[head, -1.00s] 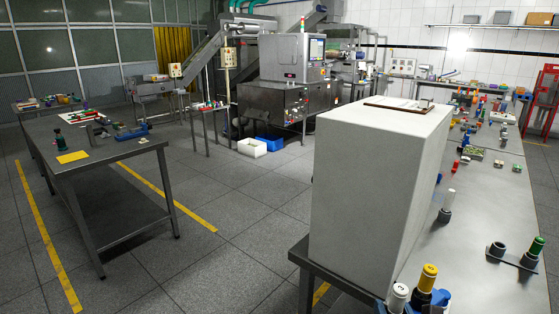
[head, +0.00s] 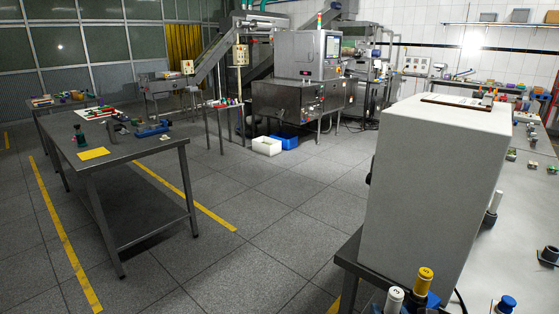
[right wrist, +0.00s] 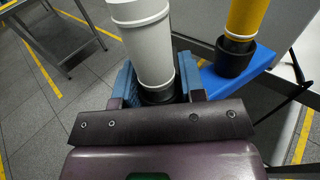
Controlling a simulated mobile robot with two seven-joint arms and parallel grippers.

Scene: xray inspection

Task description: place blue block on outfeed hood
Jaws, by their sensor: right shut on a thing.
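A blue block (right wrist: 222,82) carries dark cups, one with a white peg (right wrist: 142,40) and one with a yellow peg (right wrist: 247,20). My right gripper (right wrist: 157,92) is shut on it at the white-peg end, fingers on either side of that cup. Floor shows below the block, so it is held in the air. In the head view the white peg (head: 394,301) and yellow peg (head: 423,284) show at the bottom edge; most of the block is hidden. I cannot tell which part is the outfeed hood. My left gripper is not in view.
A large pale box (head: 430,190) stands close ahead on the right table (head: 510,245). A blue-capped peg (head: 506,304) stands near that table's front. A steel machine (head: 298,95) stands at the back.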

